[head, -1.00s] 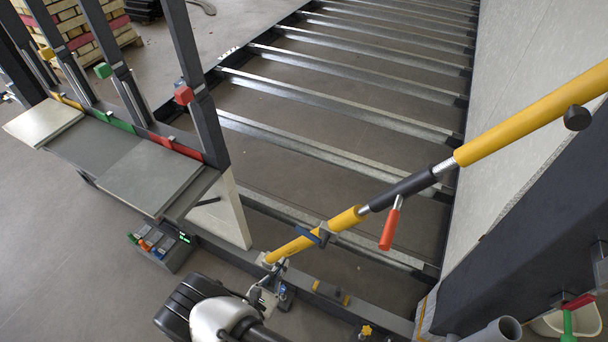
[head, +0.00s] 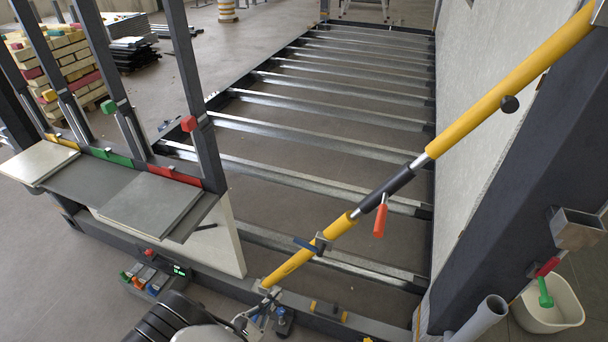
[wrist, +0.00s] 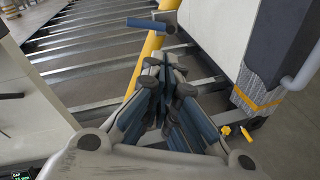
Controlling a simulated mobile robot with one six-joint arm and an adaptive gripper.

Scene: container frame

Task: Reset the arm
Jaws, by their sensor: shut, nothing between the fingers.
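My gripper (wrist: 165,82) fills the middle of the wrist view, its blue-padded fingers drawn together with nothing held. Past the fingertips stands a yellow slanted prop (wrist: 150,58) with a blue clamp handle (wrist: 150,23). I cannot tell from this view how near the fingers are to it. In the head view my arm shows only at the bottom edge, left of the foot of the same yellow prop (head: 472,118).
The prop has a red-orange handle (head: 379,220) and leans across a steel-joist floor frame (head: 330,146). Left is a grey shelf (head: 105,185) on dark posts. Right are a dark column (head: 515,185), a grey pipe (head: 485,318) and a white bucket (head: 553,308).

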